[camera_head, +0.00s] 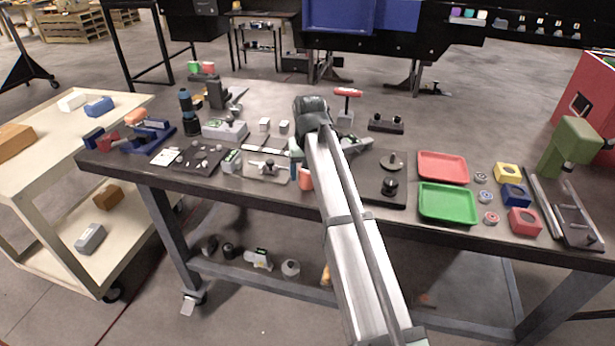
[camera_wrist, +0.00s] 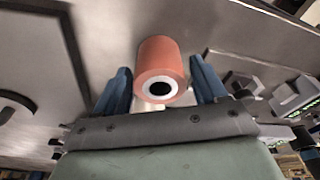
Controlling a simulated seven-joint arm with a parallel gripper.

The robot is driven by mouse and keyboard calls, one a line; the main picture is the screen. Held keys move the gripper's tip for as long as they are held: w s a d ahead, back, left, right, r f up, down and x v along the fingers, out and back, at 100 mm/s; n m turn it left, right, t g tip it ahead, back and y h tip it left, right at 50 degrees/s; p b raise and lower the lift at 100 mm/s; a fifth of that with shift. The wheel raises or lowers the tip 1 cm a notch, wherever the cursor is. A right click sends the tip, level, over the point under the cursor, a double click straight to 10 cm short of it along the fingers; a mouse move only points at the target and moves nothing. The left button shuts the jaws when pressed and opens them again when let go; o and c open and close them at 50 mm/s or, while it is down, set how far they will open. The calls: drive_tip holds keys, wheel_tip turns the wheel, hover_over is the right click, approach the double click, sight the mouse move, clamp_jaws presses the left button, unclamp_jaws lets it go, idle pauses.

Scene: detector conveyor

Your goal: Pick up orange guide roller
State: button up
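The orange guide roller (camera_wrist: 160,62) is a short cylinder, and its end with a white ring and dark hole faces the wrist camera. In the head view the orange roller (camera_head: 306,180) is near the bench's front edge, partly hidden by my arm. My gripper (camera_wrist: 161,76) is open, with one blue finger on each side of the roller. A narrow gap shows between each finger and the roller. In the head view my gripper (camera_head: 301,172) is low over the bench, mostly hidden behind my arm.
On the dark bench (camera_head: 270,93), a clamp fixture (camera_head: 265,168) lies left of the roller. A dark plate with knobs (camera_head: 388,187) lies right, then a red tray (camera_head: 443,167) and a green tray (camera_head: 448,203). A grey-green device (camera_wrist: 287,97) shows at right in the wrist view.

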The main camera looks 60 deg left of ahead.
drive_tip(key=c, duration=0.9)
drive_tip(key=shift+r, duration=0.1)
drive_tip(key=shift+r, duration=0.2)
wheel_tip(320, 180, up, 9)
drive_tip(key=shift+w+d+r, duration=0.4)
drive_tip(key=shift+w+d, duration=0.75)
drive_tip(key=shift+w, duration=3)
drive_tip(key=shift+w+d+r, duration=0.45)
drive_tip(key=shift+w+d, duration=0.75)
drive_tip(key=shift+w, duration=2.95)
drive_tip(key=shift+w+d+r, duration=0.4)
drive_tip(key=shift+w+d, duration=0.75)
drive_tip(key=shift+w, duration=3)
